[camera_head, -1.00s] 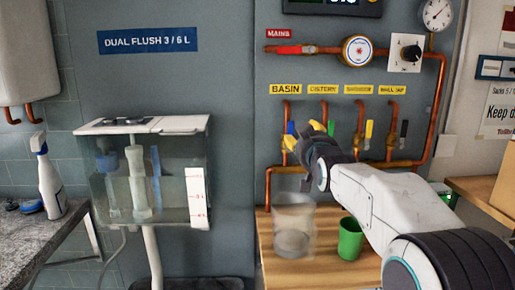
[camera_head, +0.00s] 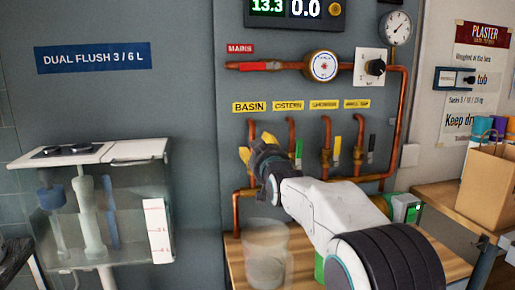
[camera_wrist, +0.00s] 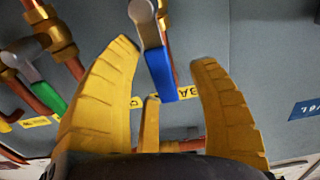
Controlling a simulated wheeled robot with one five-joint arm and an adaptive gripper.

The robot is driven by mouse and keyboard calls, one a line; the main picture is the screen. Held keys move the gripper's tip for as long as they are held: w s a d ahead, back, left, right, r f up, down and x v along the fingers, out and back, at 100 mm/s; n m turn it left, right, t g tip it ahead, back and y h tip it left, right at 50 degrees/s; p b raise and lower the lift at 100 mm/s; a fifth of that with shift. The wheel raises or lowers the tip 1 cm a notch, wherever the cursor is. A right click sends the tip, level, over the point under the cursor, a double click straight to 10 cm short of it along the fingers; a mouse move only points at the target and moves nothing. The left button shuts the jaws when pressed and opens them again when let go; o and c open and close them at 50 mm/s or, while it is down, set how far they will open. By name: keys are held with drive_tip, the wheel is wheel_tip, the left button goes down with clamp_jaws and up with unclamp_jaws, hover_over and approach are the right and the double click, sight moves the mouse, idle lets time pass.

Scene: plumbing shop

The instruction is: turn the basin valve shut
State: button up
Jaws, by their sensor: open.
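The basin valve is under the yellow BASIN label (camera_head: 249,106), the leftmost of a row of valves on the grey panel. In the wrist view its blue lever (camera_wrist: 160,75) lies between my yellow fingers, nearer the middle of the gap, with clear space on both sides. My gripper (camera_wrist: 165,55) is open and appears not to touch the lever with either finger. In the head view my gripper (camera_head: 257,146) is in front of the basin pipe and hides the lever and valve body.
The cistern valve's green lever (camera_head: 298,150) is close on the right of my gripper; it also shows in the wrist view (camera_wrist: 52,98). Copper pipes frame the valves. A clear container (camera_head: 267,262) stands on the wooden bench below. A cistern tank (camera_head: 100,205) is at left.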

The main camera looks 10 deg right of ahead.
drive_tip(key=shift+s, duration=0.1)
drive_tip(key=shift+c, duration=0.2)
clamp_jaws()
